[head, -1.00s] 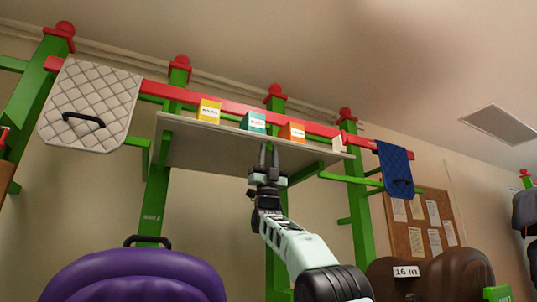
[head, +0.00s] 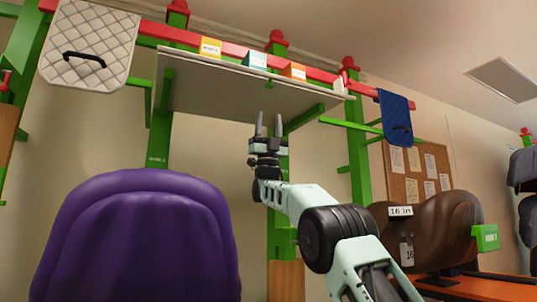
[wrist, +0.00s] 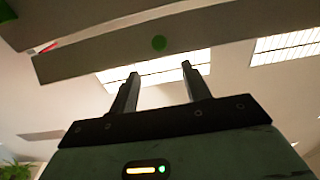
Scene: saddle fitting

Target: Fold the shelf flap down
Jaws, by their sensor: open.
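The pale shelf flap (head: 225,92) stands out roughly level from the green and red rack in the head view, its underside showing. A green bracket (head: 304,118) sits under its right end and another (head: 166,82) at its left end. My gripper (head: 268,118) points up below the flap, right of its middle, open and empty. In the wrist view, the open fingers (wrist: 160,72) point at a grey board with a green dot (wrist: 120,55); I cannot tell whether they touch it.
Yellow (head: 210,47), teal (head: 255,60) and orange (head: 294,71) boxes stand along the flap's back. A quilted pad (head: 92,45) and a blue pad (head: 396,117) hang at the sides. A purple saddle (head: 140,245) and brown saddle (head: 440,225) stand below.

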